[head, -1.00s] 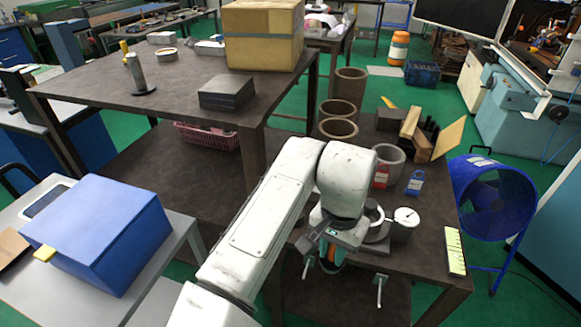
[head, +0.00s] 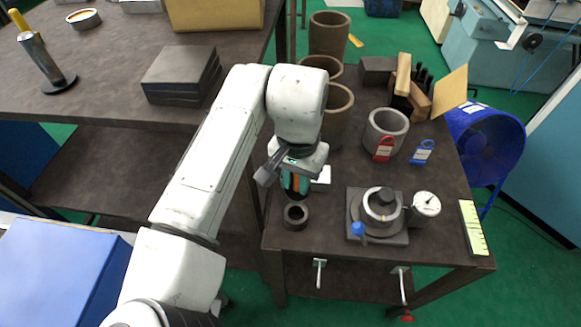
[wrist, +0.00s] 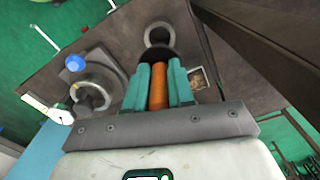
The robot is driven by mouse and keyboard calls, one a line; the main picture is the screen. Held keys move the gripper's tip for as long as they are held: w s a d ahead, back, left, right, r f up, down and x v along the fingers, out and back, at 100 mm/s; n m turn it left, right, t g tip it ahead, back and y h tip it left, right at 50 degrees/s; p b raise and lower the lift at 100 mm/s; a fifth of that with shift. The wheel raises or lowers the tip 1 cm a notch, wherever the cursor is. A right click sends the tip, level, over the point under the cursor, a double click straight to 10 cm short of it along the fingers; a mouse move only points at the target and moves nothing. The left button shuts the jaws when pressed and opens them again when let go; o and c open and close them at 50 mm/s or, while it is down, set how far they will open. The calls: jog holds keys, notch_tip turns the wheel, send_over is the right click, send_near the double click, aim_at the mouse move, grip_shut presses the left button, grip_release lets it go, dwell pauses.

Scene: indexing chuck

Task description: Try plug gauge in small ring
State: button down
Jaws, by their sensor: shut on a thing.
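The small ring (head: 296,215), dark grey with an open bore, stands on the near left part of the dark bench. It also shows beyond the fingertips in the wrist view (wrist: 158,34). My gripper (head: 295,187) has teal fingers and is shut on the plug gauge, whose orange handle (wrist: 158,88) shows between them in the wrist view. The gauge's dark end (wrist: 158,56) points towards the ring and overlaps its near edge in that view. In the head view the gripper is just behind and above the ring. I cannot tell whether gauge and ring touch.
A chuck (head: 382,206) on a dark square base, with a blue knob (head: 358,229), stands to the right beside a dial gauge (head: 427,204). A yellow-green strip (head: 472,228) lies at the right edge.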

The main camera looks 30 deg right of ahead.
aim_at(296, 193)
jog(key=shift+a+r, duration=0.1)
jog(key=shift+s, duration=0.1)
jog(key=shift+f+b, duration=1.4)
jog(key=shift+f, duration=1.95)
jog(key=shift+f, duration=0.25)
jog(key=shift+r+p, duration=3.3)
jog(key=shift+r, duration=0.25)
